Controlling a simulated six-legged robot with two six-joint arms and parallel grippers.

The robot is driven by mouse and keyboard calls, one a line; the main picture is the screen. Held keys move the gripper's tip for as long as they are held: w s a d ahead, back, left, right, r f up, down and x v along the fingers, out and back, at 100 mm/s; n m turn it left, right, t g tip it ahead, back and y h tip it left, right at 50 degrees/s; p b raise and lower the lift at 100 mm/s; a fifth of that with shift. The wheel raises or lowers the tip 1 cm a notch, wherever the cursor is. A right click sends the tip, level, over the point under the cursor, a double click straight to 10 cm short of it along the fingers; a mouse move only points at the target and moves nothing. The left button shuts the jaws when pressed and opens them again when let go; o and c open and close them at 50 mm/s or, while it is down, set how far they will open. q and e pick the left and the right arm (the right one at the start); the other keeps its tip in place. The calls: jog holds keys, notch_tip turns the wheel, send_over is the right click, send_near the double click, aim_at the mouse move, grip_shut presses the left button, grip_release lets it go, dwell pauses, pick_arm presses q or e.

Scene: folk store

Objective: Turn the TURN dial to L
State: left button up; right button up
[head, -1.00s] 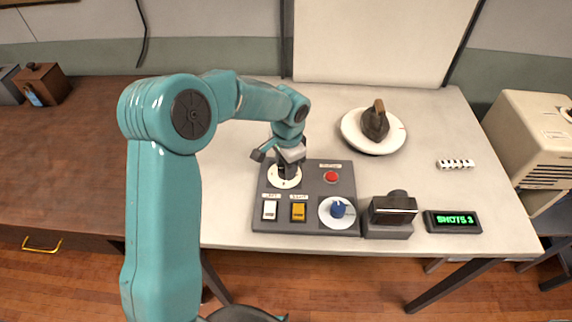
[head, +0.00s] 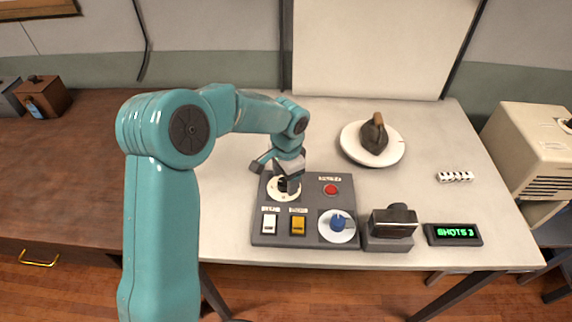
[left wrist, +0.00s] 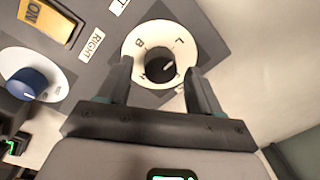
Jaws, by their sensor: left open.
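The lettered dial is a white disc (head: 271,189) with a dark round knob (left wrist: 159,63), on the dark grey panel's upper left. In the left wrist view, B and L show on the far side of its disc; other marks are partly covered. The knob has a short pale pointer mark, turned toward the right. My left gripper (head: 288,184) is over this dial, fingers pointing down. In the left wrist view it is open (left wrist: 159,72), one finger on each side of the knob, with no clear contact. My right gripper is not in view.
The panel (head: 263,240) also has a white switch (head: 269,224), a yellow switch (head: 298,225), a red button (head: 331,189) and a blue knob (head: 338,223). A dark device (head: 391,224), a green-lit display (head: 453,234) and an iron (head: 374,135) stand to the right.

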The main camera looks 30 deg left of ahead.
pick_arm(q)
notch_tip(320, 180, up, 16)
jog(key=shift+s+d, duration=0.2)
jog(key=shift+d, duration=0.2)
